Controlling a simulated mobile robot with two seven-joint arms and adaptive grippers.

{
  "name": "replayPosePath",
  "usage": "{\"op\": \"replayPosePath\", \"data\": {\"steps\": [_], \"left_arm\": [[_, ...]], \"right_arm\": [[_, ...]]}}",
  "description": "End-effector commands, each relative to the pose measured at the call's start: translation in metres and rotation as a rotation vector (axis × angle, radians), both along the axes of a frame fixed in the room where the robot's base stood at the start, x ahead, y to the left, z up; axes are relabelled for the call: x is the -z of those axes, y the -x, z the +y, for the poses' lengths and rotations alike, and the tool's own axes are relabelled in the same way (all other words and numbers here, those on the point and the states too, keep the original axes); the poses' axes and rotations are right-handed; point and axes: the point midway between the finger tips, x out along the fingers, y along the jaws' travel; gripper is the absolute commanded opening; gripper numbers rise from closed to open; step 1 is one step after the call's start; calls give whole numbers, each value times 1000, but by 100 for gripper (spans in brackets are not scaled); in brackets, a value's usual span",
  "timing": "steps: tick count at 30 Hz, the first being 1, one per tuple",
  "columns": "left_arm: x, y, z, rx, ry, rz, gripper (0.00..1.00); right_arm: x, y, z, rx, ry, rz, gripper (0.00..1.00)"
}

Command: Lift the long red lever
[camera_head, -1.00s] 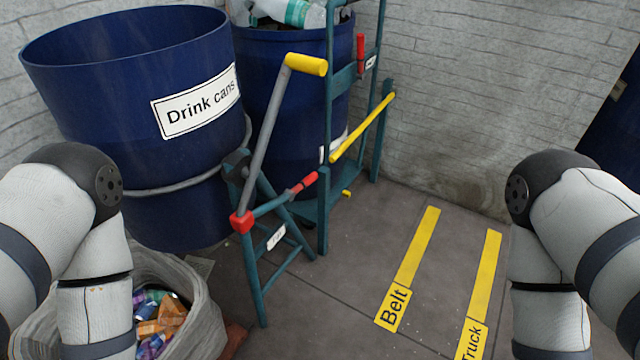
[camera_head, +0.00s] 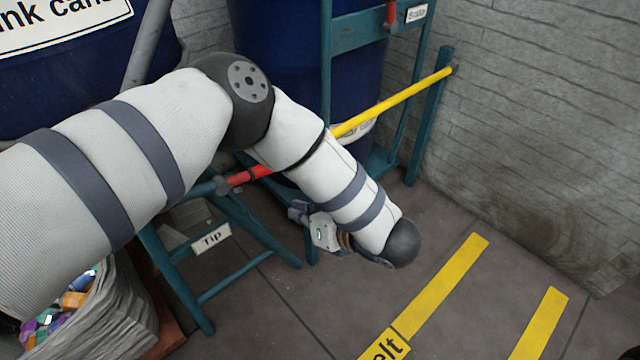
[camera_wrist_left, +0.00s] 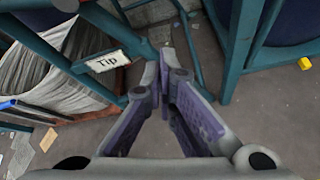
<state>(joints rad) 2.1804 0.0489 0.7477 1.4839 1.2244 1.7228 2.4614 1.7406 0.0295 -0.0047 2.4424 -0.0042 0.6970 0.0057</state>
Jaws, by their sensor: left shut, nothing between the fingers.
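Two red handles show in the head view. The lower red lever (camera_head: 248,176) is on the teal frame above the white "Tip" label (camera_head: 211,238), partly hidden by my left arm. I cannot tell which is the long one. My left gripper (camera_head: 297,211) is below and right of the lower lever, apart from it. In the left wrist view, the gripper (camera_wrist_left: 164,68) is shut and empty, and the "Tip" label (camera_wrist_left: 101,61) is to its left. My right gripper is not in view.
A yellow bar (camera_head: 405,98) crosses behind my left arm. Blue bins (camera_head: 285,60) stand behind the teal frame. A bag of cans (camera_head: 125,305) sits at lower left. The floor with yellow strips (camera_head: 440,285) is clear at right.

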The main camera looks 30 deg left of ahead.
Motion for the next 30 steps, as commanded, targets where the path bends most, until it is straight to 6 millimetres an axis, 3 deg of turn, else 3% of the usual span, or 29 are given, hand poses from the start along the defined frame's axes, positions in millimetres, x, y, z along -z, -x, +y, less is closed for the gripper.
{"op": "replayPosePath", "data": {"steps": [4,16,30], "left_arm": [[-3,-1,1,-106,18,-79,0],[-1,-3,7,-113,19,-86,0],[49,-24,88,-112,18,-82,0]], "right_arm": [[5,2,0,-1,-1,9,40],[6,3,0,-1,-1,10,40],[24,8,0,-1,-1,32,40]]}}
